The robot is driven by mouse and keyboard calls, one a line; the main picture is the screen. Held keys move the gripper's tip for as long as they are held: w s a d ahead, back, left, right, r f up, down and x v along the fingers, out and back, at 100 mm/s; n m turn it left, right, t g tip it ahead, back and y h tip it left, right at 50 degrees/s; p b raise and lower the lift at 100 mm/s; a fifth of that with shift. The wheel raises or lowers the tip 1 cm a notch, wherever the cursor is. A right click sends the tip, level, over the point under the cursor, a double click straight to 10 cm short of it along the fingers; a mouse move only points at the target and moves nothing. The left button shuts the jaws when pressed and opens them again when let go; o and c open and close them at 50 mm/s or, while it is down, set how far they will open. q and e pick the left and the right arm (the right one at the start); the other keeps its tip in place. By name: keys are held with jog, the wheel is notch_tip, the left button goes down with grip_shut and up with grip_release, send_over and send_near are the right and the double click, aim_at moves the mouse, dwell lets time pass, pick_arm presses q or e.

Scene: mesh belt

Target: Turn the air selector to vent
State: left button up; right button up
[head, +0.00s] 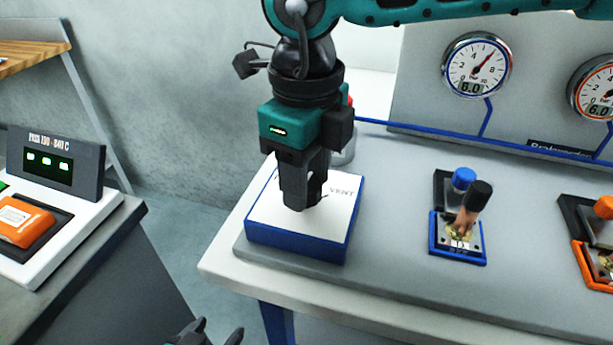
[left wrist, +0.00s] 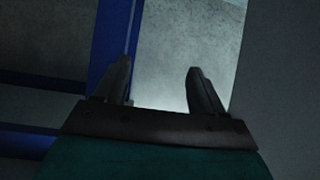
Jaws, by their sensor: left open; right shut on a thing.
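The air selector is a blue box with a white top (head: 262,212) at the left end of the grey bench. The word VENT is printed at the right of its top. My right gripper (head: 303,203) points down over the middle of this top and is shut on the selector's knob, which its fingers almost wholly hide. I cannot tell which way the knob points. My left gripper (head: 218,334) is open and empty at the bottom edge of the head view, below the bench front. Its two spread fingers also show in the left wrist view (left wrist: 158,80).
A blue-framed switch (head: 460,255) and an orange-framed one (head: 592,262) stand to the right on the bench. Two round gauges (head: 476,64) (head: 597,87) are on the panel behind. A press console (head: 60,215) stands at left, across a floor gap.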

jog(key=shift+f+m+b, duration=0.2)
jog(key=shift+m+b, duration=0.95)
jog(key=shift+m, duration=0.05)
jog(key=shift+m+b, duration=0.35)
jog(key=shift+m, duration=0.05)
jog(key=m+b, duration=0.2)
jog(key=m, duration=0.1)
jog(key=shift+a+r, duration=0.1)
pick_arm(q)
jog(key=shift+w+d+f+b, duration=0.1)
jog(key=shift+d+f+b, duration=0.1)
jog(key=shift+f, duration=0.7)
jog(key=shift+w+d+f+b, duration=0.1)
jog(key=shift+f+b, duration=0.15)
jog(key=shift+f, duration=0.6)
jog(key=shift+d+f+b, duration=0.15)
jog(key=shift+f+b, duration=0.05)
jog(key=shift+f, duration=0.7)
pick_arm(e)
jog(key=shift+r+m, duration=0.15)
jog(key=shift+m, duration=0.85)
pick_arm(q)
jog(key=shift+d, duration=0.1)
pick_arm(e)
jog(key=o, duration=1.1)
jog(key=shift+c, duration=0.2)
